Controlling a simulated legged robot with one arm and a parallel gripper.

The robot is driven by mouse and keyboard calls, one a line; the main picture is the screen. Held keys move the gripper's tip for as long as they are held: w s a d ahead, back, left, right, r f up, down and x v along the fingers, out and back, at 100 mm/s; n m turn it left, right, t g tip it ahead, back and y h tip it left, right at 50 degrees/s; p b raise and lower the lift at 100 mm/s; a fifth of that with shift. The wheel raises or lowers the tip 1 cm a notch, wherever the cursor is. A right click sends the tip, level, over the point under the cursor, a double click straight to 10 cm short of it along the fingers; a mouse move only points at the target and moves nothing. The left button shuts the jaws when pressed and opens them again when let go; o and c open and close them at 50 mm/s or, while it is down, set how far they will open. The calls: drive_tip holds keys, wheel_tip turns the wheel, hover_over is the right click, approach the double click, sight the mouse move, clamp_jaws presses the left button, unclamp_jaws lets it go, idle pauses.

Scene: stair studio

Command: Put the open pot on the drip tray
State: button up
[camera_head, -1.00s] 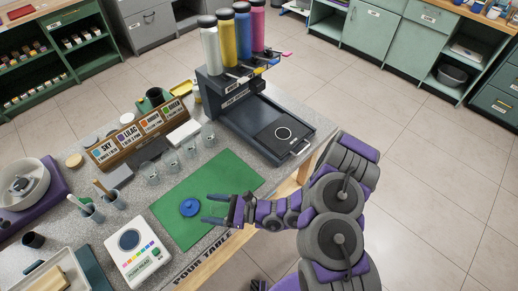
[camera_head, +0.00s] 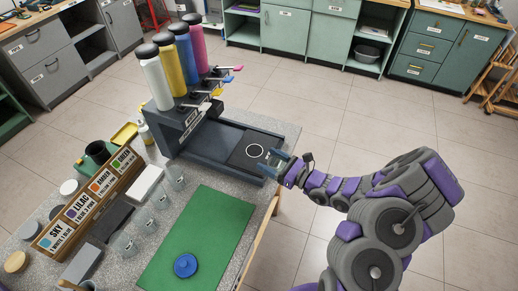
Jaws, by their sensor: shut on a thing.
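My gripper (camera_head: 277,162) is at the front right end of the drip tray (camera_head: 222,136), beside the white ring marked on its dark plate. It is shut on a small, partly see-through thing, which I take to be the open pot (camera_head: 270,157). The fingers hide much of it, and I cannot tell whether it touches the tray. The drip tray is the low dark base in front of the paint dispenser (camera_head: 190,122). A round blue lid (camera_head: 185,265) lies on the green mat (camera_head: 203,232).
Several clear cups (camera_head: 160,198) stand in a row left of the mat. A colour-label board (camera_head: 88,205) stands behind them. White, yellow, blue and pink bottles (camera_head: 156,82) top the dispenser, with levers reaching out over the tray. The table edge runs close below my gripper.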

drive_tip(key=w+a+b, duration=0.1)
drive_tip(key=w+a, duration=0.1)
drive_tip(key=w, duration=0.2)
drive_tip(key=w+a+f+b, duration=0.1)
drive_tip(key=w+a, duration=0.2)
drive_tip(key=w, duration=0.1)
drive_tip(key=w+a+b, duration=0.1)
drive_tip(key=w+a, duration=0.1)
drive_tip(key=w, duration=0.3)
drive_tip(key=shift+w+a+f, duration=0.1)
drive_tip(key=shift+a+f, duration=0.25)
drive_tip(key=shift+a, duration=0.05)
drive_tip(key=shift+w+r, duration=0.1)
drive_tip(key=shift+w, duration=0.2)
drive_tip(key=shift+w+a+f, duration=0.15)
drive_tip(key=shift+a+f, duration=0.05)
drive_tip(key=shift+f, duration=0.05)
drive_tip(key=f+b, duration=0.1)
drive_tip(key=f, duration=0.2)
drive_tip(key=shift+a+f, duration=0.1)
drive_tip(key=shift+a, duration=0.1)
drive_tip(key=o, duration=1.3)
drive_tip(key=shift+d, duration=0.1)
